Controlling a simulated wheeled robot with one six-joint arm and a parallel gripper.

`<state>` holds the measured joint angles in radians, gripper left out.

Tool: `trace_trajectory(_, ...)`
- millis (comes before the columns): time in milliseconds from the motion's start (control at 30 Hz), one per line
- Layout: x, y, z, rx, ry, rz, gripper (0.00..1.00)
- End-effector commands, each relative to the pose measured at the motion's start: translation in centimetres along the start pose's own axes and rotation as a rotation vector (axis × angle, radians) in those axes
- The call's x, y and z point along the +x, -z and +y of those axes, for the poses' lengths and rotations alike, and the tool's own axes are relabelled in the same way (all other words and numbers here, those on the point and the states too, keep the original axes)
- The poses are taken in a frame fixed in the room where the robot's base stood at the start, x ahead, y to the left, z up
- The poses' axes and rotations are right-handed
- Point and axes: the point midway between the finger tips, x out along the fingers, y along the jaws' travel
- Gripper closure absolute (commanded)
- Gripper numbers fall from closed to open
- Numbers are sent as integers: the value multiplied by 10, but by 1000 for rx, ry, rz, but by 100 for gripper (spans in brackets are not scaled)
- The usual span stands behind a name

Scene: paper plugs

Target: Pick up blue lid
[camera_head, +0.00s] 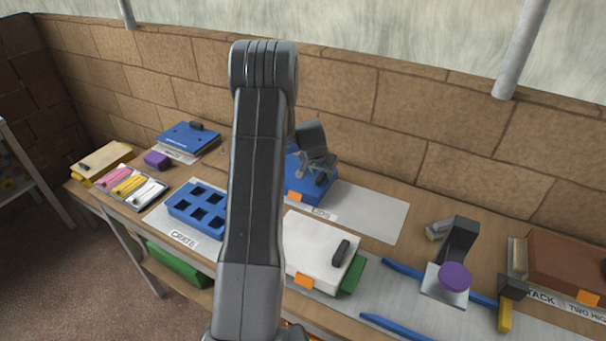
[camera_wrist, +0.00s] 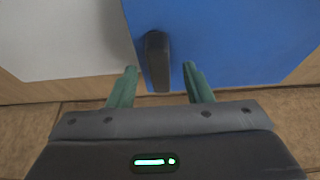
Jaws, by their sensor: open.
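The blue lid (camera_head: 299,187) lies on the mat marked LIDS behind my arm, which hides its left part. It has an orange tag at its front. In the wrist view the blue lid (camera_wrist: 230,40) fills the upper right, and its dark upright handle (camera_wrist: 157,60) stands between my green fingers. My gripper (camera_wrist: 160,68) is open, with a gap on each side of the handle. In the head view my gripper (camera_head: 321,177) is low over the lid.
A white lid (camera_head: 310,250) with a dark handle is in front. A blue crate (camera_head: 197,211) stands left, and another blue panel (camera_head: 187,138) with a dark knob lies at the back left. A purple disc (camera_head: 454,277) is at the right. A brick wall closes the back.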

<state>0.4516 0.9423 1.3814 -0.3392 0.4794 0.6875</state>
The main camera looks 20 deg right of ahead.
Motion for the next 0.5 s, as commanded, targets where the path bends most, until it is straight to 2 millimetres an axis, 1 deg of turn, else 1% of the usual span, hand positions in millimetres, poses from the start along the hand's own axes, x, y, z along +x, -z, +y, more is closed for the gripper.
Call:
trace_trajectory(267, 3, 0, 0, 0, 1, 1, 55)
trace_trajectory(367, 3, 0, 0, 0, 0, 1, 72)
trace_trajectory(500, 3, 0, 0, 0, 0, 1, 100)
